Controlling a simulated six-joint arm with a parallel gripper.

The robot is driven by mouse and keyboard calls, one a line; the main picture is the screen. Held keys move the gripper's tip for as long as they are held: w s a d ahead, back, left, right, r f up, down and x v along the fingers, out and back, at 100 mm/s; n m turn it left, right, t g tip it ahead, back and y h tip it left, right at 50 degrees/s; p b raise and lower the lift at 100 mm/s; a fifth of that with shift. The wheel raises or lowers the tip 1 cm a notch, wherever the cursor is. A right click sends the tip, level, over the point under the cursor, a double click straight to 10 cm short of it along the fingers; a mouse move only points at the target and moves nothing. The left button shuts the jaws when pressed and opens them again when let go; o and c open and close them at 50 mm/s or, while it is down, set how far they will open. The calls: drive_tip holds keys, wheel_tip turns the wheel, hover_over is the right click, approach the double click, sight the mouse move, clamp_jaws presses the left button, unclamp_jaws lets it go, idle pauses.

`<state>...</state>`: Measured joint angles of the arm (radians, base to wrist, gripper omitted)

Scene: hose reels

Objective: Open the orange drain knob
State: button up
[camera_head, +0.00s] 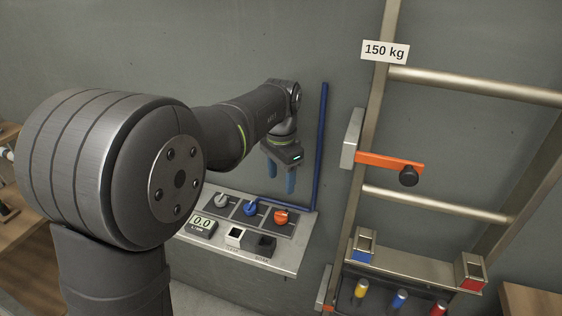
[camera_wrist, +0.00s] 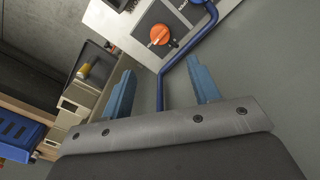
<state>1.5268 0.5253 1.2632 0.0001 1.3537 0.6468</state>
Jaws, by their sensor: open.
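The orange drain knob (camera_head: 281,217) sits at the right end of a row of knobs on the panel (camera_head: 222,253). It also shows in the wrist view (camera_wrist: 159,35), on a dark square plate. My gripper (camera_head: 280,182) points down above the panel, its two blue fingers apart and empty. In the wrist view the gripper (camera_wrist: 163,80) is open, and the knob lies beyond the fingertips, not touching them. A blue knob (camera_head: 250,208) and a grey knob (camera_head: 221,200) sit to the left of the orange one.
A blue pipe (camera_head: 322,140) runs down the wall and bends along the panel's back edge, close to my gripper. A display (camera_head: 202,225) and small square boxes sit at the panel's front. A metal rack (camera_head: 440,82) with an orange lever (camera_head: 385,161) stands to the right.

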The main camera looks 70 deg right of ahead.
wheel_tip(320, 180, up, 5)
hover_over(281, 214)
drive_tip(key=shift+f, duration=0.2)
idle(0.5)
wheel_tip(281, 214, down, 18)
drive_tip(key=shift+r, duration=0.25)
idle(0.4)
